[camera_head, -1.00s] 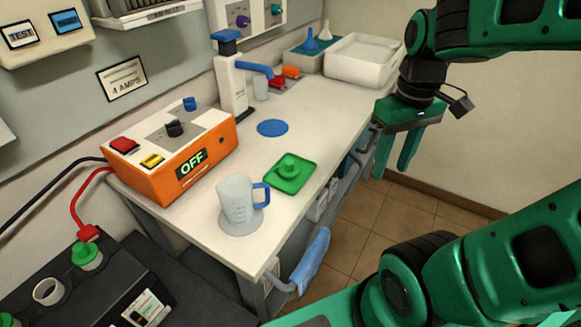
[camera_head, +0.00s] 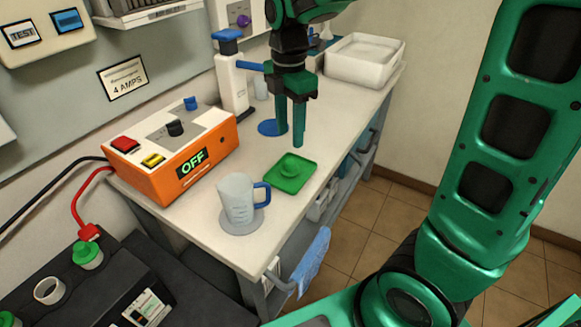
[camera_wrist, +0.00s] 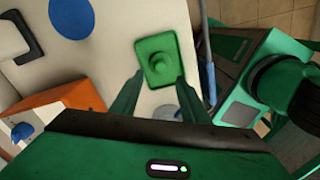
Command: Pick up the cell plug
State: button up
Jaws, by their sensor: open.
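The green cell plug (camera_head: 291,165) sits in a shallow square green tray (camera_head: 274,185) on the white bench. In the wrist view the plug (camera_wrist: 158,64) lies in its tray (camera_wrist: 146,45), beyond and roughly between my fingertips. My gripper (camera_head: 291,138) points down in the air above the tray, its fingers open and empty. The wrist view shows the two fingers of my gripper (camera_wrist: 161,76) spread apart, with the plug touching neither.
A clear jug with a blue handle (camera_head: 236,202) stands left of the tray. The orange charger (camera_head: 150,183) reads OFF. A white dispenser (camera_head: 231,85) and blue disc (camera_head: 268,127) are behind. A battery (camera_head: 190,296) with another green plug (camera_head: 88,254) is front left.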

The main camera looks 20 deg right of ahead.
aim_at(289, 161)
jog(key=shift+s+a+f, duration=0.1)
jog(key=shift+a+f, duration=0.05)
jog(key=shift+f, duration=3.95)
grip_shut()
